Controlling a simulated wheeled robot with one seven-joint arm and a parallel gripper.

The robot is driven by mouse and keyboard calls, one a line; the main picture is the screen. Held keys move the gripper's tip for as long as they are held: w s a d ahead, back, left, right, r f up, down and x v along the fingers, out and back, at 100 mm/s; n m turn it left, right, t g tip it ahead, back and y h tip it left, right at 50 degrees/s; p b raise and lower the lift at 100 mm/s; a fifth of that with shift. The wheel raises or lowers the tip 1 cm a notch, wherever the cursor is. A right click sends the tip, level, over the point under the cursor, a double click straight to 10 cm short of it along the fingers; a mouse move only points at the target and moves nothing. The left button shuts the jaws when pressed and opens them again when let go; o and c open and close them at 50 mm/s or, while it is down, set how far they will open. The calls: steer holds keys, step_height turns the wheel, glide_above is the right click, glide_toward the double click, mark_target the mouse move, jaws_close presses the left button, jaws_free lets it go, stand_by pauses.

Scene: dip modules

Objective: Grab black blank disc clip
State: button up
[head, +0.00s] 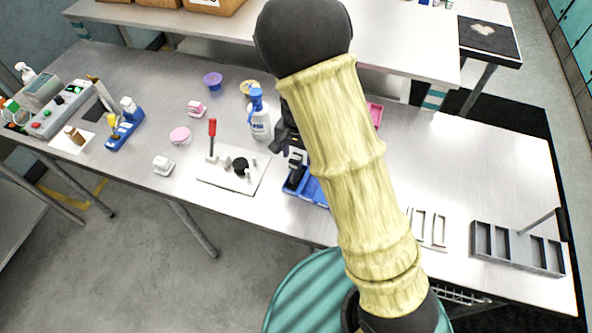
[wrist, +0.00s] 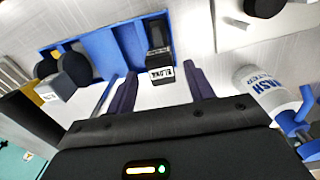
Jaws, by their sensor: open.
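A black clip (wrist: 159,38) with a white label that seems to read BLANK sits at a blue rack (wrist: 92,42) in the wrist view. My gripper (wrist: 160,76) is open, with its dark fingers below and to either side of the labelled end. The clip lies between the finger lines, and I see no finger touching it. In the head view the blue rack (head: 313,192) is partly hidden behind my arm.
A white and blue wash bottle (head: 260,120) stands close to my gripper; it shows at right in the wrist view (wrist: 262,88). A white board (head: 215,176) with a red-handled tool and black disc lies left. Another labelled clip (wrist: 56,90) and dark discs are at the rack's left.

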mark_target(296, 167)
steer(key=shift+f, duration=0.35)
steer(key=shift+s+a+f+p, duration=0.15)
steer(key=shift+f+p, duration=0.25)
steer(key=shift+f, duration=0.95)
steer(key=shift+s+a+f+p, duration=0.1)
steer(key=shift+f+p, duration=0.3)
steer(key=shift+f, duration=0.9)
steer(key=c, duration=1.1)
steer(key=shift+r, duration=0.15)
step_height(296, 167, up, 10)
steer(key=shift+f+b, duration=0.1)
steer(key=shift+b, duration=0.6)
